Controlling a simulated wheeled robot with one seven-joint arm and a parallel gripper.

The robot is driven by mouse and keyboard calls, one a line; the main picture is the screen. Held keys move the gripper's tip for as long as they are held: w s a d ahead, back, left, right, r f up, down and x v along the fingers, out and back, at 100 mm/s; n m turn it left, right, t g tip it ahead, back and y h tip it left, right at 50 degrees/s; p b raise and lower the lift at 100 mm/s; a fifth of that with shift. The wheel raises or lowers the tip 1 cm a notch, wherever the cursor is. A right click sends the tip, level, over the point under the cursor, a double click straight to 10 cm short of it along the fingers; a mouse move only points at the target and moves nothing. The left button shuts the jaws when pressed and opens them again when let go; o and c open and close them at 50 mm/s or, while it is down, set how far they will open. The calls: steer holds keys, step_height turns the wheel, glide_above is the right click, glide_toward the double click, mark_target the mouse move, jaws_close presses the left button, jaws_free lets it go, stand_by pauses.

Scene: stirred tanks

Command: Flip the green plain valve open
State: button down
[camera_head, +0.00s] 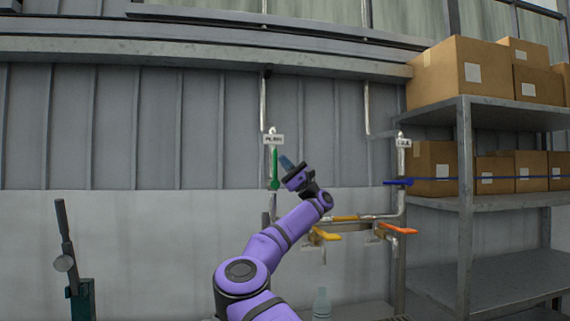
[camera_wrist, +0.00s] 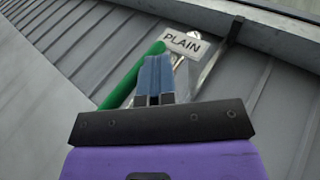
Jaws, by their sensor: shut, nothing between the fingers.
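The green valve handle (camera_head: 275,166) stands upright along a vertical pipe on the wall in the head view, under a small white label (camera_head: 273,139). In the wrist view the green handle (camera_wrist: 133,78) runs diagonally just left of my fingers, and the label (camera_wrist: 186,44) beyond reads PLAIN. My gripper (camera_head: 284,160) is shut and empty, with its blue fingertips just right of the handle's upper part. It also shows in the wrist view (camera_wrist: 155,68), close to the handle. I cannot tell whether the fingers touch it. The fingers hide part of the pipe behind.
A blue valve handle (camera_head: 398,183) lies level on the right pipe under another label (camera_head: 404,143). A yellow handle (camera_head: 326,235) and an orange handle (camera_head: 399,230) are lower. A metal shelf (camera_head: 500,203) with cardboard boxes (camera_head: 462,72) stands at right. A bottle (camera_head: 321,303) is below.

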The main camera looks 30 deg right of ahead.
steer(key=shift+r, duration=0.15)
steer(key=s+a+r, duration=0.1)
steer(key=s+r, duration=0.1)
steer(key=s, duration=0.5)
steer(key=s+a+r, duration=0.2)
steer(key=s, duration=0.6)
steer(key=shift+s+a+r, duration=0.3)
steer(key=shift+r, duration=0.05)
stand_by(0.3)
